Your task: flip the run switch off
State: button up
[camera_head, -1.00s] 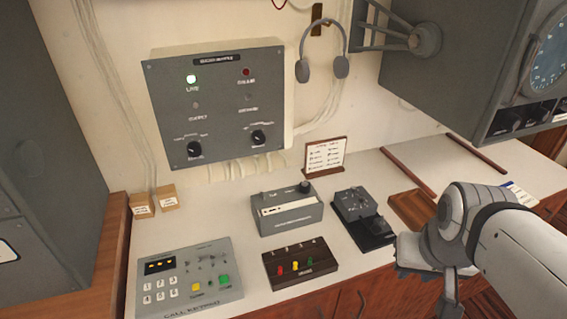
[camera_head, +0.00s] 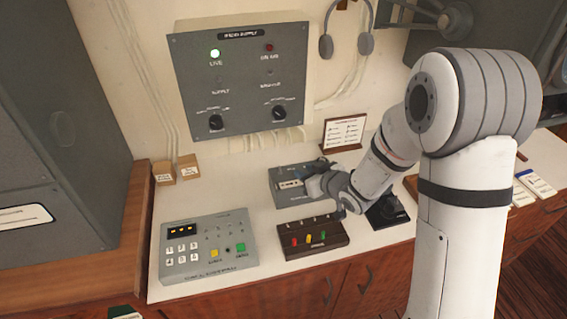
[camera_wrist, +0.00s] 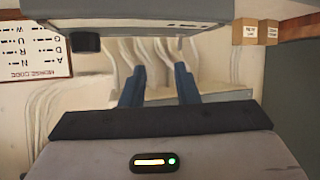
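A grey tape unit (camera_head: 285,199) with a pale paper strip sits on the white counter, partly hidden behind my gripper in the head view. In the wrist view it appears upside down along the top (camera_wrist: 140,10), with a black knob (camera_wrist: 87,43) at left and a small thin lever (camera_wrist: 180,43) at right. This lever may be the run switch; its label is unreadable and its position cannot be told. My gripper (camera_wrist: 160,84) has its two blue fingers apart with nothing between them. In the head view my gripper (camera_head: 314,184) is at the unit's right part; contact cannot be told.
A dark block with coloured levers (camera_head: 311,239) and a keypad (camera_head: 208,248) stand in front. A black key device (camera_head: 388,211) is close to my arm at right. A grey wall panel (camera_head: 243,75) with a green lamp hangs behind. A card stand (camera_head: 344,134) stands behind the unit.

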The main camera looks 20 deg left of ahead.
aim_at(280, 168)
jog(key=shift+s+a+f+n+g+y, duration=0.1)
jog(key=shift+s+a+f+g+y, duration=0.1)
jog(key=shift+a, duration=0.2)
jog(key=shift+s+a+f+n+g+y, duration=0.1)
jog(key=shift+a+f+y, duration=0.1)
jog(key=shift+a, duration=0.2)
jog(key=shift+s+a+f+n+g+y, duration=0.1)
jog(key=shift+s+a+y, duration=0.1)
jog(key=shift+a, duration=0.2)
jog(key=shift+w+a, duration=0.2)
jog(key=shift+a, duration=0.1)
jog(key=shift+p+x, duration=1.05)
jog(key=shift+x, duration=2.5)
jog(key=shift+c, duration=0.2)
grip_shut()
